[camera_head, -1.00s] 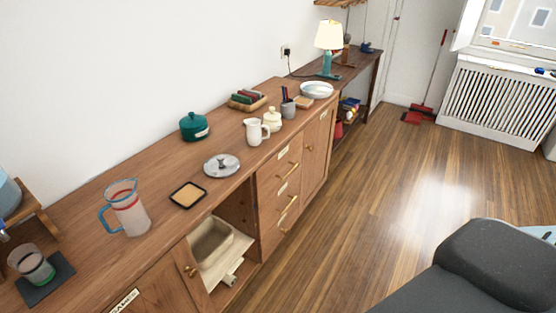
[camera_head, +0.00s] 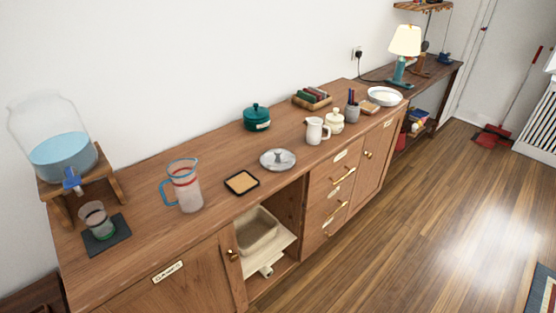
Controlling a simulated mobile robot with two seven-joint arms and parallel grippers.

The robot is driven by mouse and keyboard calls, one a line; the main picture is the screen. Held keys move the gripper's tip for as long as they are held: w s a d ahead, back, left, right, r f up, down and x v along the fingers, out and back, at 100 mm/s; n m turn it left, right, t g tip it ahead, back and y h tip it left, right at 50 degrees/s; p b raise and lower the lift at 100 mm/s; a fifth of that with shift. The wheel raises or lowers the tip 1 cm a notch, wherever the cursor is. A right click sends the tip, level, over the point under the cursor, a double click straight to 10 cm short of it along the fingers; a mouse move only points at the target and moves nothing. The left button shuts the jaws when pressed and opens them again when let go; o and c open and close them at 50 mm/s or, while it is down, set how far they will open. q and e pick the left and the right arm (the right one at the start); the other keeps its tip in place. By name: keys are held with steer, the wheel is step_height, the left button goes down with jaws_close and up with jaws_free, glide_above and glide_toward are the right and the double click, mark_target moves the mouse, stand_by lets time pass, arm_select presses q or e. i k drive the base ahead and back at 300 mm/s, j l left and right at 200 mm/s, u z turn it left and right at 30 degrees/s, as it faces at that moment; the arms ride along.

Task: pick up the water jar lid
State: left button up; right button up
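A round grey metal lid (camera_head: 278,159) with a knob lies flat on the wooden sideboard (camera_head: 150,243), near its front edge, and looks like the water jar lid. The glass water jar (camera_head: 62,152) with blue water and a blue tap stands open-topped on a wooden stand (camera_head: 118,184) at the left end of the sideboard. Neither of my grippers is in view.
Near the lid are a cork-coloured square tray (camera_head: 242,182), a pitcher (camera_head: 185,186), a teal pot (camera_head: 257,118) and a cream jug (camera_head: 316,131). A glass (camera_head: 97,219) stands on a dark mat below the tap. The floor (camera_head: 400,215) in front is clear.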

mark_target(273, 160)
steer(key=i+l+u, duration=0.25)
steer(key=l, duration=0.4)
steer(key=i+l+u, duration=0.25)
steer(key=i+l, duration=0.15)
steer(key=l, duration=0.35)
steer(key=i+l+u, duration=0.15)
steer(key=l, duration=0.2)
steer(key=l+u, duration=0.15)
steer(key=l, duration=0.25)
steer(key=i, duration=0.05)
